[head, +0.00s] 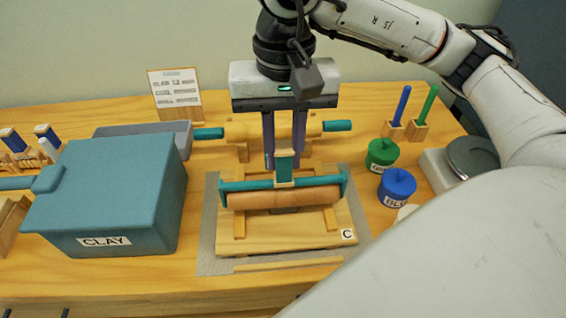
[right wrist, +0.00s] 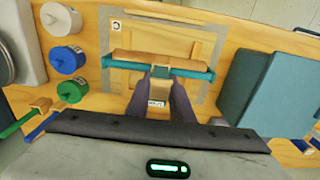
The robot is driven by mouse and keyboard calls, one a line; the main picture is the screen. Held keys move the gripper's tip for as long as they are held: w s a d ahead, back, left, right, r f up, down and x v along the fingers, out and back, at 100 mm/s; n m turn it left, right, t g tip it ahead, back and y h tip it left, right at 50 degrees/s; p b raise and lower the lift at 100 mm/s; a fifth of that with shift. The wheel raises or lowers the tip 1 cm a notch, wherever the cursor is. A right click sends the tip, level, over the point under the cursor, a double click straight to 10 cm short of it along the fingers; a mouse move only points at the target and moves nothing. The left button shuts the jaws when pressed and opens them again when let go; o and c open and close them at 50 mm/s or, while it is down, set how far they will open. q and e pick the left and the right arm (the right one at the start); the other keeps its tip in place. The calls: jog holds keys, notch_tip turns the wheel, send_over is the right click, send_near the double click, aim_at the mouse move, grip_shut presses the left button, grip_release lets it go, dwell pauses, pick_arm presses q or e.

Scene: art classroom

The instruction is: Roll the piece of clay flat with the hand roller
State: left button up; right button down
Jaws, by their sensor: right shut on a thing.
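My right gripper (head: 284,160) reaches down from above, shut on the upright handle of the hand roller (head: 285,197). The roller has a teal frame and a tan cylinder lying left to right over the wooden board (head: 290,236) marked C. In the right wrist view, the fingers (right wrist: 161,88) hold the handle, and the roller (right wrist: 150,58) extends across the board (right wrist: 185,42). The piece of clay is not clearly visible; a small greyish patch shows under the roller's middle, but I cannot tell if it is the clay. My left gripper is out of view.
A lidded blue-teal box (head: 110,200) labelled CLAY stands left. A rolling pin with teal handles (head: 337,126) lies behind the board. Green (head: 382,152) and blue (head: 397,186) pots, upright tools (head: 402,105) and a scale (head: 470,158) stand right. A thin wooden strip (head: 288,264) lies in front.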

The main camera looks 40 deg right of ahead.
jog(key=shift+w+d+f, duration=0.3)
jog(key=shift+w+d, duration=0.15)
jog(key=shift+w, duration=0.25)
jog(key=shift+w+d+r+b, duration=0.15)
jog(key=shift+w+d+b, duration=0.15)
jog(key=shift+w, duration=0.15)
jog(key=shift+w+d+r+b, duration=0.15)
jog(key=shift+w+d, duration=0.1)
jog(key=shift+w, duration=0.2)
